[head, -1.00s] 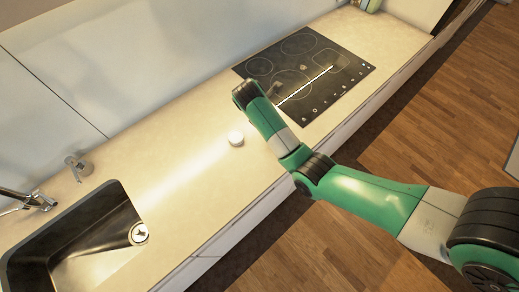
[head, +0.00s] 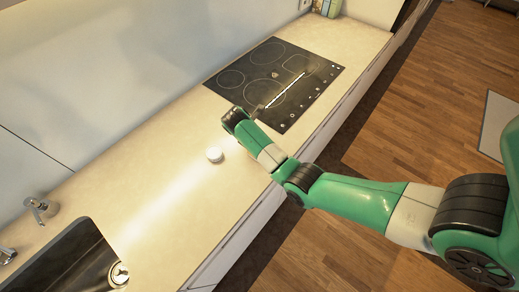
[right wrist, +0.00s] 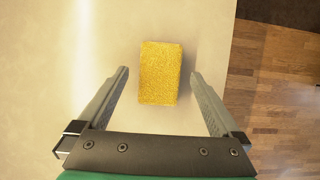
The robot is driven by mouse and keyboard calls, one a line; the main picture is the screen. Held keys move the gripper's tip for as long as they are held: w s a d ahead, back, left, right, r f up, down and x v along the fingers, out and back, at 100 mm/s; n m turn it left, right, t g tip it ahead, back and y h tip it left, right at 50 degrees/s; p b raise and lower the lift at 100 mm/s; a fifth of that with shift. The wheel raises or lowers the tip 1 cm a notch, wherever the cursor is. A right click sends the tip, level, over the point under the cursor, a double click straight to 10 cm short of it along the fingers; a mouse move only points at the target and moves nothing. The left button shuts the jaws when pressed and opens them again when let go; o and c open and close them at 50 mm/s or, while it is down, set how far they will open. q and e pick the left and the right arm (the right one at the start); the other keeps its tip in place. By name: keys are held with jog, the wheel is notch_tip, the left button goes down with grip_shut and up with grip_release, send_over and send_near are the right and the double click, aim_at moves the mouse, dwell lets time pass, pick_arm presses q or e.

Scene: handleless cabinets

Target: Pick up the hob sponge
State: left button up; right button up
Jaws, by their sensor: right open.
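The yellow sponge (right wrist: 160,73) lies on the pale counter in the right wrist view, a rough-textured block with its long side pointing away from me. My right gripper (right wrist: 158,76) is open and empty, one finger on each side of the sponge in the picture, with a gap on both sides. I cannot tell how high the fingers are above the counter. In the head view my right arm's wrist (head: 236,120) is over the counter at the near-left edge of the black hob (head: 262,88). The sponge cannot be made out there. My left gripper is not in view.
The sink (head: 70,262) and tap (head: 42,209) are at the lower left. The counter's front edge drops to a wooden floor (right wrist: 275,100). Green items (head: 330,8) stand beyond the hob.

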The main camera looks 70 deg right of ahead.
jog(key=x, duration=0.3)
jog(key=shift+a, duration=0.1)
jog(key=shift+c, duration=0.2)
jog(key=c, duration=1.3)
jog(key=shift+r, duration=0.15)
